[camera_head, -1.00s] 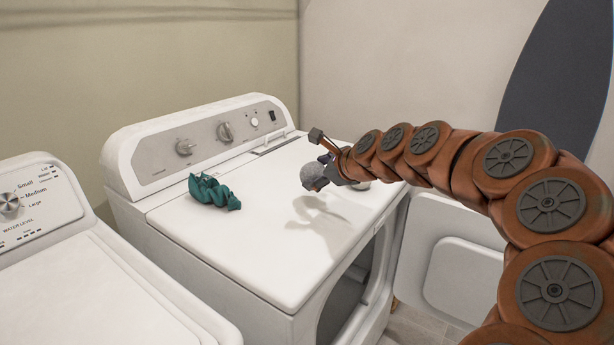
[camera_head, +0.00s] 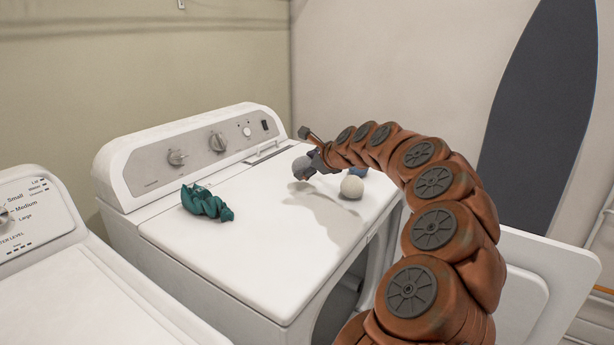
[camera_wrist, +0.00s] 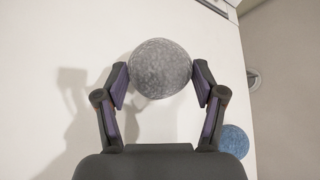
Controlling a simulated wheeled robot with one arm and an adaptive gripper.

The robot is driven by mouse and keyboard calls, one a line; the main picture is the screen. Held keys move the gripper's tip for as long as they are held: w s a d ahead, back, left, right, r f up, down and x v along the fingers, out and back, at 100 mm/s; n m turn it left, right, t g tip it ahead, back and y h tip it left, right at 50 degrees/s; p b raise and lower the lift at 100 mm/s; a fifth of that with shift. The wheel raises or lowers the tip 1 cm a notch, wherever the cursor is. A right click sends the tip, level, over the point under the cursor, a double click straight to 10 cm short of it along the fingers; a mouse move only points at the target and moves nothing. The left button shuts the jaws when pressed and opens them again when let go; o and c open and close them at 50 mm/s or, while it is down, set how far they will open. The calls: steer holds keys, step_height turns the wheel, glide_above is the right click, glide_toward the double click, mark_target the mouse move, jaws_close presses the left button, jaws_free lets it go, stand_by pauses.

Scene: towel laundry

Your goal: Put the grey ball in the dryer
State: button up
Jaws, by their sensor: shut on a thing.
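The grey ball (camera_head: 302,168) is held above the top of the dryer (camera_head: 262,238), near its back right. My gripper (camera_head: 314,164) is shut on it. In the wrist view the grey ball (camera_wrist: 160,68) sits between the two fingertips of my gripper (camera_wrist: 160,82). A shadow of the ball and gripper falls on the white top below. The dryer's front opening (camera_head: 340,312) shows dark, partly hidden. The dryer door (camera_head: 524,296) stands open to the right, partly behind my arm.
A white ball (camera_head: 352,187) and a blue ball (camera_head: 358,171) rest on the dryer's right side; the blue one also shows in the wrist view (camera_wrist: 234,141). A crumpled teal cloth (camera_head: 205,202) lies on the left. A washer (camera_head: 85,300) stands at left. A dark board (camera_head: 538,120) leans behind.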

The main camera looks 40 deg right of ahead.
steer(key=shift+w+d, duration=0.15)
steer(key=shift+w, duration=0.1)
steer(key=shift+f, duration=1.8)
steer(key=o, duration=1.1)
steer(key=shift+f, duration=0.1)
